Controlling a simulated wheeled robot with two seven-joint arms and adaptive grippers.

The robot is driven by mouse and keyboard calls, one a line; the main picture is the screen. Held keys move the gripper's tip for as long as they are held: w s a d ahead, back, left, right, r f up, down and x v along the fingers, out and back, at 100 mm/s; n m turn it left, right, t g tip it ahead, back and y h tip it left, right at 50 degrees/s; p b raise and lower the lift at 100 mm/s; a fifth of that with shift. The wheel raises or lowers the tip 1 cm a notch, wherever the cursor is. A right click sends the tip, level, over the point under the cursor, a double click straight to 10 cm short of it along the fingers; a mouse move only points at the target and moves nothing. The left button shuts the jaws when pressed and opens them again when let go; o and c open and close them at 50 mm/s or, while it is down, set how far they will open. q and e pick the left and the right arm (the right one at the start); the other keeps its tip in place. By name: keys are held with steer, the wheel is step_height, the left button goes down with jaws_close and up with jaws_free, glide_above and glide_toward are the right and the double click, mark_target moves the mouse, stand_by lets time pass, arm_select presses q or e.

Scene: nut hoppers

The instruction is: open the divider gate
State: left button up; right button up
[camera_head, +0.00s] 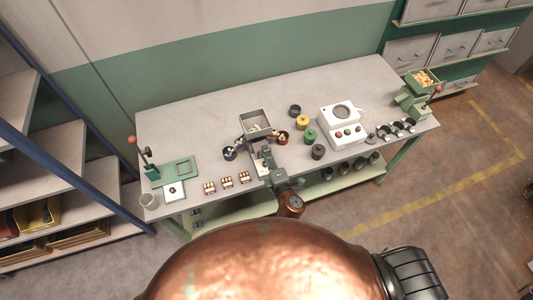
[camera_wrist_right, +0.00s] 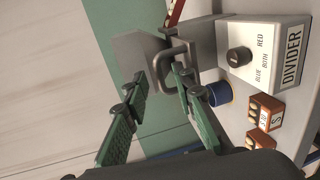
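The grey hopper unit (camera_head: 254,117) stands mid-table with pale contents in its top. In the right wrist view, a grey U-shaped handle (camera_wrist_right: 172,58) sticks out from the grey gate housing (camera_wrist_right: 135,48). A white box marked DIVIDER (camera_wrist_right: 268,50), with a black knob and the words BLUE, BOTH and RED, sits beside it. My right gripper (camera_head: 262,158) is in front of the hopper and partly hides this area. In the wrist view its green-padded fingers (camera_wrist_right: 170,76) are apart, with the tips close to either side of the handle. Contact is unclear. My left gripper is not in view.
A blue-rimmed cup (camera_head: 229,153) and a red-brown cup (camera_head: 282,137) flank the hopper. Small labelled boxes (camera_head: 227,182) stand front left. Green (camera_head: 310,136) and yellow (camera_head: 302,122) containers and a white machine (camera_head: 343,125) stand right. The table's back left is clear.

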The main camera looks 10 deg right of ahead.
steer(key=v, duration=1.1)
steer(key=shift+s, duration=0.15)
steer(key=shift+d, duration=0.1)
steer(key=s+d+f+m+g+h+b, duration=0.1)
steer(key=s+d+f+m+g, duration=0.35)
steer(key=f, duration=1.45)
steer(key=s+d+f+m+g+b, duration=0.25)
steer(key=s+d+f, duration=0.2)
steer(key=f, duration=1.45)
steer(key=s+d+f+m+g, duration=0.2)
steer(key=s+d+f+m, duration=0.15)
steer(key=s+f, duration=0.45)
steer(key=s+d+f+m+g, duration=0.3)
steer(key=s+d+f, duration=0.1)
steer(key=s+f, duration=0.4)
steer(key=s+d+f+m+g+b, duration=0.1)
steer(key=s+f, duration=0.3)
steer(key=s, duration=0.4)
steer(key=s+d+f+m+g, duration=0.1)
steer(key=s+d+f+m, duration=0.1)
steer(key=s, duration=0.5)
step_height(320, 180, down, 2)
steer(key=shift+s+f+m+g+h+b, duration=0.15)
steer(key=shift+s+m+g+h+b, duration=0.25)
steer(key=shift+m, duration=0.45)
